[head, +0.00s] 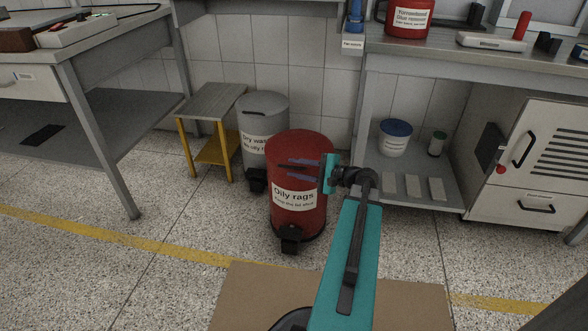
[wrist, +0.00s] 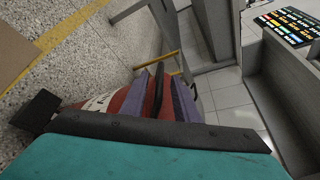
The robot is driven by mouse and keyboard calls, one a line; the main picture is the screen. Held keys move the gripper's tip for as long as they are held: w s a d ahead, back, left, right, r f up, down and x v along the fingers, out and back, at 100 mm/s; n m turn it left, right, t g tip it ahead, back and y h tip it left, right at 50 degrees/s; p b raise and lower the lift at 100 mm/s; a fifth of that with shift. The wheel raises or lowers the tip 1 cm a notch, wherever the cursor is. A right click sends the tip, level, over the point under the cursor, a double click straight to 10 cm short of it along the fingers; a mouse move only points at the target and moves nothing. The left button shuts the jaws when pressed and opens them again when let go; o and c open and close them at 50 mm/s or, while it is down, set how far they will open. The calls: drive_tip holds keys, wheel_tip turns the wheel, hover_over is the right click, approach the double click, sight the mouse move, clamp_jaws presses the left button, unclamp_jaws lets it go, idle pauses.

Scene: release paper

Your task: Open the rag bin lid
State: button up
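The red rag bin (head: 298,222), labelled "Oily rags", stands upright on the floor, with its red domed lid (head: 298,143) down. A black foot pedal (head: 290,238) sticks out at its front base and also shows in the wrist view (wrist: 36,110). My gripper (head: 297,168) reaches in from the right, its two bluish fingers overlapping the bin's upper part. In the wrist view the fingers (wrist: 160,92) are apart, with a thin black bar (wrist: 158,90) between them, perhaps the lid handle. I cannot tell whether they touch it.
A grey bin (head: 263,105) labelled for dry waste stands behind left, beside a yellow-legged step stool (head: 211,103). Workbenches stand left and right; a white bucket (head: 395,140) sits on the right bench's lower shelf. A cardboard sheet (head: 240,295) lies in front. Floor left of the bin is clear.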

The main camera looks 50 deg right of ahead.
drive_tip(key=shift+x, duration=1.1)
clamp_jaws()
drive_tip(key=shift+d, duration=0.2)
drive_tip(key=shift+a+r, duration=0.15)
drive_tip(key=shift+r, duration=0.05)
